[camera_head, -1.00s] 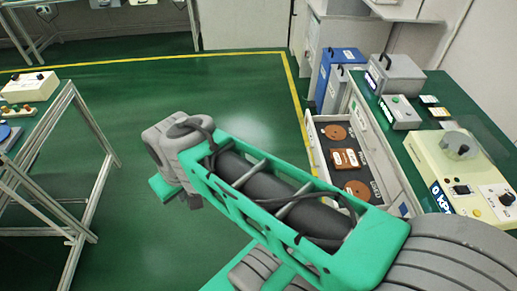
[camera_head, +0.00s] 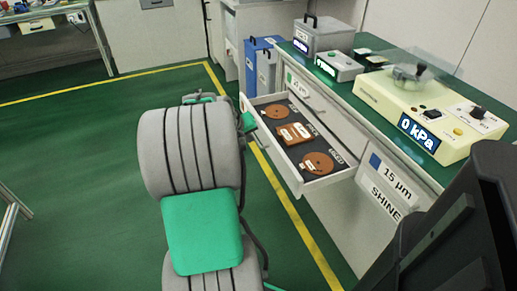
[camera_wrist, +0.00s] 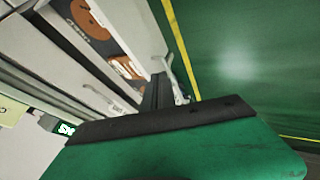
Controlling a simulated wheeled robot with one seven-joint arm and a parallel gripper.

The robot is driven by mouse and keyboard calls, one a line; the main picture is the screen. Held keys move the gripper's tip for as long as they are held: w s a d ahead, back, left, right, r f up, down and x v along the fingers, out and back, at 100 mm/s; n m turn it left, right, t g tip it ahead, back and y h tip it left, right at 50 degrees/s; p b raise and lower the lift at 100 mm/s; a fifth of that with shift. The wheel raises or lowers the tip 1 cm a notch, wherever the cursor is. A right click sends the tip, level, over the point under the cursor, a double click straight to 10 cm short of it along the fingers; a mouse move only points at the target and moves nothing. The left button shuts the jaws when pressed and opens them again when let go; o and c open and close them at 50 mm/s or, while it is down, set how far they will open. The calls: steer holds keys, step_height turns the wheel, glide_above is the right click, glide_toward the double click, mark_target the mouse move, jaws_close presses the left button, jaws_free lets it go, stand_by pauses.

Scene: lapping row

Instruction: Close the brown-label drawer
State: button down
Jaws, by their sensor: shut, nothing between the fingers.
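An open drawer (camera_head: 328,181) sticks out to the left from the workbench, holding brown discs (camera_head: 317,163) and a brown block (camera_head: 294,133) on a dark insert. Its front faces away from the head camera, so I cannot read its label colour. In the wrist view the drawer (camera_wrist: 137,27) lies at upper left, with a light handle (camera_wrist: 181,88) on its front. My gripper (camera_wrist: 160,90) is shut and empty, its dark fingers close beside the drawer front and handle. I cannot tell whether they touch. In the head view my arm hides most of the gripper.
The green-topped bench (camera_head: 368,118) carries a cream pressure unit (camera_head: 405,112), a grey case (camera_head: 324,36) and a small box (camera_head: 338,66). A blue-label drawer (camera_head: 385,185) is shut below. Blue bins (camera_head: 262,62) stand behind. Green floor is open at left.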

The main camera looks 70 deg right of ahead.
steer(key=b, duration=0.3)
glide_toward(270, 144)
step_height(270, 144, down, 4)
steer(key=w, duration=0.2)
steer(key=shift+s+d+r+b, duration=0.25)
steer(key=shift+s+d+b, duration=0.15)
steer(key=shift+s+d, duration=0.9)
